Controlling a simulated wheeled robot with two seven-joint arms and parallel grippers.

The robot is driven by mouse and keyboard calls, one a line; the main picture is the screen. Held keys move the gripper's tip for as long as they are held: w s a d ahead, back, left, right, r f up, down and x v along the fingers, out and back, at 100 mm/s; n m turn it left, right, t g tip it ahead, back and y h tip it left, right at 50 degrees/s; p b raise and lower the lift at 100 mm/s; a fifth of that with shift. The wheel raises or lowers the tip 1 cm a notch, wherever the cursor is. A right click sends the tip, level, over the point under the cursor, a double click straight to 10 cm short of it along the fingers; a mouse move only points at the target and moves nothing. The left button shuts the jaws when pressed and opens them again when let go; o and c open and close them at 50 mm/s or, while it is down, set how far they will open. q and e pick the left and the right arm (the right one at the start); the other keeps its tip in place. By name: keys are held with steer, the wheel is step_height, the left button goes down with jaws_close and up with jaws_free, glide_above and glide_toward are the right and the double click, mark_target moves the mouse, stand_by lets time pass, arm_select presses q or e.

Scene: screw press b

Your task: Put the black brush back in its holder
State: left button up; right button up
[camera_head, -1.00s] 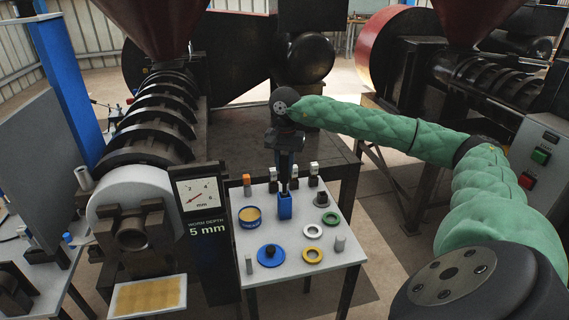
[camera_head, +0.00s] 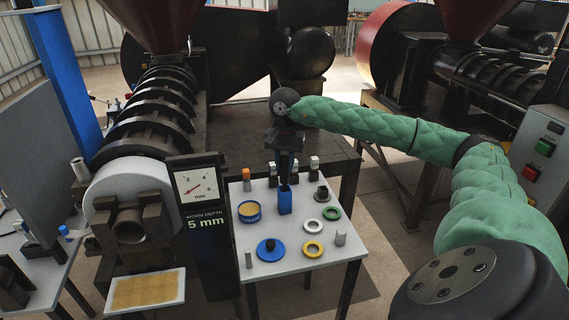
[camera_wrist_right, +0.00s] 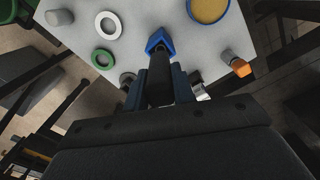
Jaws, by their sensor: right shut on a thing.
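The blue holder (camera_head: 285,203) stands upright on the small white table, toward its far side. My right gripper (camera_head: 286,172) points down directly above it. It is shut on the black brush, which shows as a dark cylinder (camera_wrist_right: 159,76) between the fingers in the right wrist view. The brush's lower end meets the opening of the blue holder (camera_wrist_right: 160,40) in that view; how deep it sits inside I cannot tell. In the head view the brush is mostly hidden by the dark fingers. My left gripper is not in view.
A screw press with a depth gauge (camera_head: 197,185) stands close on the left.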

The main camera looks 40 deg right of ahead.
steer(key=o, duration=1.1)
step_height(320, 180, up, 6)
steer(key=shift+w+d+r+b, duration=0.1)
steer(key=shift+r+b, duration=0.05)
steer(key=shift+b, duration=0.75)
steer(key=shift+r, duration=0.8)
